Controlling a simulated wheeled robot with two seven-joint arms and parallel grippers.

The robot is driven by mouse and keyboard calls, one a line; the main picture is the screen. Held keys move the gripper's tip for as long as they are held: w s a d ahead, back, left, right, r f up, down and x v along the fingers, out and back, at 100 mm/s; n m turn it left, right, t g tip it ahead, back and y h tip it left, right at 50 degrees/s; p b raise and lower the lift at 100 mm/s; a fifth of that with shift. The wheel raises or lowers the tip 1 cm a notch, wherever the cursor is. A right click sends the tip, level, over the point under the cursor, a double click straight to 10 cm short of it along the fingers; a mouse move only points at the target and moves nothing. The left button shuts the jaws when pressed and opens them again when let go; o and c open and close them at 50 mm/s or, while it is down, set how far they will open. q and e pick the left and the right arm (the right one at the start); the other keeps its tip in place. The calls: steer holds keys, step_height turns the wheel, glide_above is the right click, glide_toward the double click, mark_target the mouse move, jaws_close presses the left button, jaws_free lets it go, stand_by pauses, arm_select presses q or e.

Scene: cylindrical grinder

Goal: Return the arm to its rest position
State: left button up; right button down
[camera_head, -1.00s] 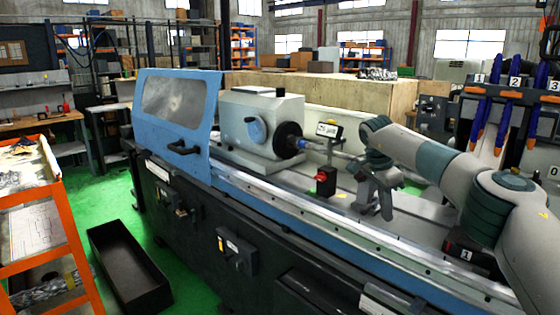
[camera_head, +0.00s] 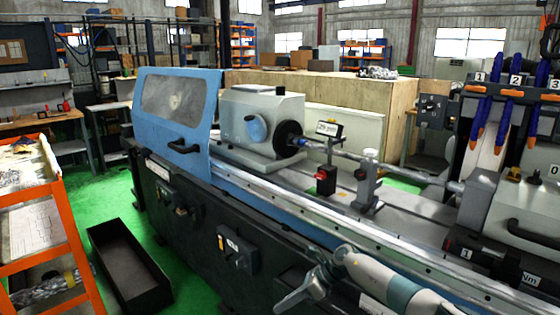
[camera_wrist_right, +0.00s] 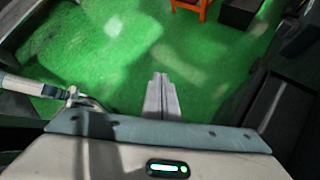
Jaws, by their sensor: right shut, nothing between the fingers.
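My right gripper (camera_head: 287,299) is low in the head view, in front of the machine's dark front side, with its arm coming in from the bottom right. In the right wrist view its two fingers (camera_wrist_right: 162,97) lie together, with nothing between them, above green floor. A pale arm with a blue band and a grey end (camera_wrist_right: 72,97) comes in from the left of the wrist view. It looks like my left arm, and its jaws are too small to read. No left arm shows in the head view.
The cylindrical grinder (camera_head: 345,238) runs across the head view, with a long shaft (camera_head: 350,154) mounted along it. A black open bin (camera_head: 128,268) stands on the floor at left, beside an orange shelf rack (camera_head: 72,240). Green floor between bin and machine is clear.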

steer(key=s+a+f+m+t+y, duration=0.2)
steer(key=a+f+m+t, duration=0.1)
steer(key=f+m, duration=0.25)
steer(key=s+a+f+m+t+y, duration=0.2)
steer(key=s+f+m+t+y, duration=0.1)
steer(key=f+m, duration=0.3)
steer(key=s+d+f+m+t+h, duration=0.35)
steer(key=s+d+f+m, duration=0.2)
steer(key=f+m, duration=0.45)
steer(key=s+d+f+m+t+h, duration=0.2)
steer(key=s+d+f+m+h, duration=0.3)
steer(key=f+m, duration=0.5)
steer(key=s+d+f+m+g+h, duration=0.1)
steer(key=s+d+f+m, duration=0.3)
steer(key=s, duration=0.9)
steer(key=s+d+f+m+g+h, duration=0.2)
steer(key=s+d+f+m, duration=0.3)
steer(key=s+f, duration=0.4)
steer(key=s+d+f+m+g+h, duration=0.2)
steer(key=s+d+f+m, duration=0.3)
steer(key=s, duration=1.3)
steer(key=shift+f+m+g, duration=0.75)
steer(key=shift+f, duration=0.15)
